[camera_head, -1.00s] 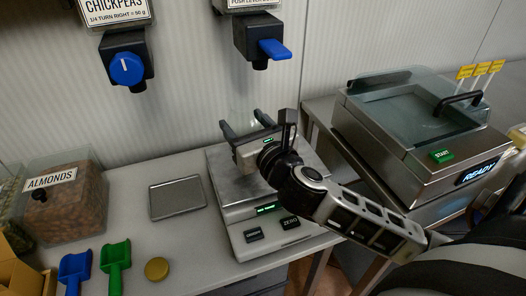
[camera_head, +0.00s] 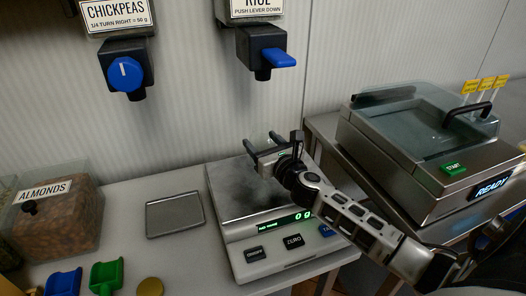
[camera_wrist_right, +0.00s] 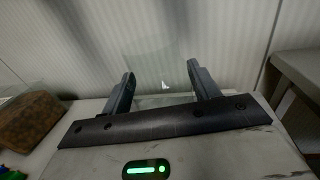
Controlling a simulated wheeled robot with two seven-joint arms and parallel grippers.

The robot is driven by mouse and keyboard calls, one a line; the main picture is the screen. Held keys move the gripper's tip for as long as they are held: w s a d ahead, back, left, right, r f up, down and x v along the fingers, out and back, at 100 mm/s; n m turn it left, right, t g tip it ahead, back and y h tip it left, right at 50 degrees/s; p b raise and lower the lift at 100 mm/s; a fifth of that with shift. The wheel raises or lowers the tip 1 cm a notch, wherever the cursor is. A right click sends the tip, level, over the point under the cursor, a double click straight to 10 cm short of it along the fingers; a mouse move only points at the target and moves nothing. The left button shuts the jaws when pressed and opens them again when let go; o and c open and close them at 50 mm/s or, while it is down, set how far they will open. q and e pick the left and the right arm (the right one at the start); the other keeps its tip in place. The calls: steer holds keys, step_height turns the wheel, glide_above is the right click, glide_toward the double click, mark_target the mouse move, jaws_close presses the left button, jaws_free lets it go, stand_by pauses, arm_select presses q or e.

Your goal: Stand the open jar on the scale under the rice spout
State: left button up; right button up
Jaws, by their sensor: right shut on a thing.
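The clear glass jar (camera_head: 261,138) is very faint between the fingers of my right gripper (camera_head: 272,146). It also shows as a pale glass shape in the right wrist view (camera_wrist_right: 160,72). My right gripper is shut on it at the back right of the scale (camera_head: 252,228). I cannot tell whether the jar's base touches the steel plate, as the gripper hides it. The scale's display reads 0 g. The rice spout (camera_head: 262,68) with its blue lever (camera_head: 279,57) hangs on the wall above and behind the scale. My left gripper is not in view.
A chickpeas dispenser (camera_head: 124,73) is on the wall at left. A flat grey tray (camera_head: 174,214), an almond bin (camera_head: 68,225), a blue scoop (camera_head: 63,282), a green scoop (camera_head: 106,277) and a round brass lid (camera_head: 150,287) are left of the scale. A glass-lidded machine (camera_head: 425,135) stands right.

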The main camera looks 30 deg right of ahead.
steer(key=shift+f, duration=0.85)
steer(key=shift+r, duration=0.1)
steer(key=o, duration=1.2)
steer(key=shift+f, duration=0.2)
steer(key=shift+c, duration=0.2)
